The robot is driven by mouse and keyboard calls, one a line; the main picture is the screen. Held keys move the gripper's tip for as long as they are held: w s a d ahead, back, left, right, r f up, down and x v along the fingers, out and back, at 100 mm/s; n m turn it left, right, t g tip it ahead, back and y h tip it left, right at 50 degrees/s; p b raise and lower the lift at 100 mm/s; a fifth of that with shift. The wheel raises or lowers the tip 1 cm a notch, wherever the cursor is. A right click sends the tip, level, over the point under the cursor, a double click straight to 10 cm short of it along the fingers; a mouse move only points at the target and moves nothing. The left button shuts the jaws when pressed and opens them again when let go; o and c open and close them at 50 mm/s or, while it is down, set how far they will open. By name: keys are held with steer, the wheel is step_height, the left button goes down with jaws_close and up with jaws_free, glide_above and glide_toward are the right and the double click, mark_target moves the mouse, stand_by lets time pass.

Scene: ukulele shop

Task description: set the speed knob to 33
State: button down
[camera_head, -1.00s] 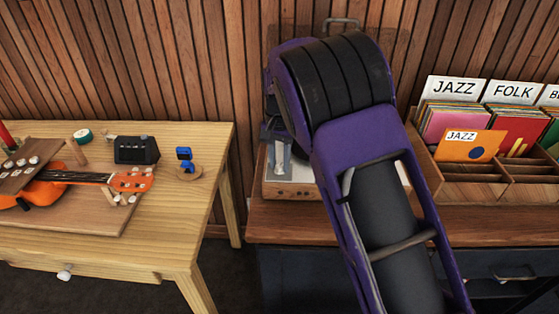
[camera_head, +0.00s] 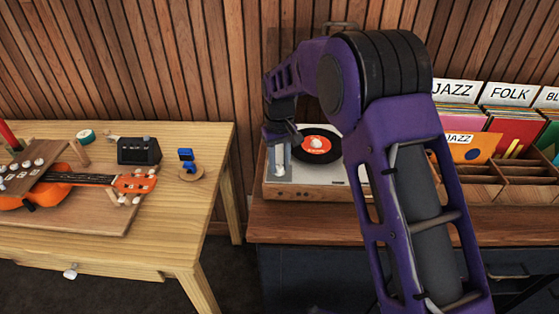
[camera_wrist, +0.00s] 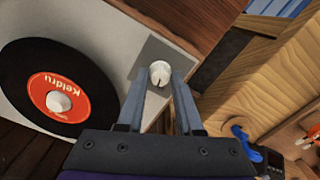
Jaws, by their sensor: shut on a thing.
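The record player (camera_head: 300,194) is a pale, low box on the dark wooden cabinet, with a black record (camera_head: 336,137) with an orange-red label on it. In the wrist view, the white speed knob (camera_wrist: 160,73) stands on a grey patch near the player's corner (camera_wrist: 112,22), beside the record (camera_wrist: 22,70). My gripper (camera_wrist: 159,76) is shut on the knob, one finger on each side. A dark line shows on the knob's top. No speed numbers are readable.
A record crate (camera_head: 470,188) with JAZZ and FOLK dividers stands to the right of the player. A wooden table (camera_head: 190,240) with an orange ukulele (camera_head: 134,183), a black box (camera_head: 138,151) and a blue tuner (camera_head: 186,158) is to the left. A gap separates table and cabinet.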

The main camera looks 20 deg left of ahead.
mark_target(279, 167)
steer(key=shift+n+p, duration=0.35)
steer(key=shift+n, duration=1.55)
steer(key=c, duration=0.6)
jaws_free()
step_height(279, 167, up, 18)
steer(key=shift+f+p, duration=0.25)
steer(key=shift+p, duration=0.5)
steer(key=shift+a, duration=0.1)
